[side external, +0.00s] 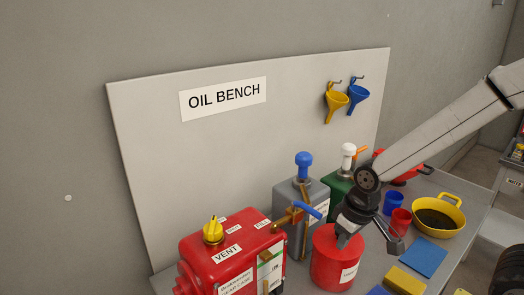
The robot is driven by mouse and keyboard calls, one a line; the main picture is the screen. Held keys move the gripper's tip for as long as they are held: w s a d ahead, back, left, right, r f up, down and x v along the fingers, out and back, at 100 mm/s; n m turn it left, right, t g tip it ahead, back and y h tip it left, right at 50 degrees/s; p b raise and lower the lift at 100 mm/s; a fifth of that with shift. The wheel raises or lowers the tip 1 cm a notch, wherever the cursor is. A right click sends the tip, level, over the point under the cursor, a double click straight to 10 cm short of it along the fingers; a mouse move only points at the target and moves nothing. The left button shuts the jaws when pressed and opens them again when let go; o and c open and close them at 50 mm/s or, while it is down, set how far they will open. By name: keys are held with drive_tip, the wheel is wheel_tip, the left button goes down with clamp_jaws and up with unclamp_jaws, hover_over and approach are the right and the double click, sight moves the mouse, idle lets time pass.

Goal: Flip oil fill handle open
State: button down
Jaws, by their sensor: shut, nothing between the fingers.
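A red gear case (205,262) stands at the front left of the bench, with a "VENT" label and smaller labels I cannot read clearly. A yellow knob (213,230) sits on its top. A brass valve (287,219) rises at its right end with a blue lever handle (308,210) pointing right and slightly down; I cannot read a label naming it the oil fill handle. My gripper (344,239) is shut and empty, pointing down at the red can's top, just right of the blue handle and apart from it. Contact with the can is unclear.
A red can (328,268) stands under my gripper. A grey can (291,200) with a blue top stands behind the valve, a green one (339,187) further right. A blue cup (394,202), red cup (400,221), yellow pan (455,204) and sponges crowd the right.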

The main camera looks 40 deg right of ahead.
sight(306, 209)
drive_tip(key=w+a+r+n+g+h, duration=0.1)
drive_tip(key=w+a+r+n+h, duration=0.1)
drive_tip(key=a+r+n, duration=0.4)
drive_tip(key=w+a+r+n+g+h, duration=0.1)
drive_tip(key=w+a+r+n, duration=0.4)
drive_tip(key=r+n, duration=0.5)
drive_tip(key=shift+a+r+n+h, duration=0.35)
drive_tip(key=shift+r+n+h, duration=0.05)
drive_tip(key=shift+n, duration=0.5)
drive_tip(key=shift+w+f, duration=0.1)
drive_tip(key=shift+d+f, duration=1.15)
drive_tip(key=shift+f, duration=0.55)
drive_tip(key=shift+d+f, duration=1.15)
drive_tip(key=shift+f, duration=0.55)
drive_tip(key=shift+d+f, duration=1.15)
drive_tip(key=shift+f, duration=0.55)
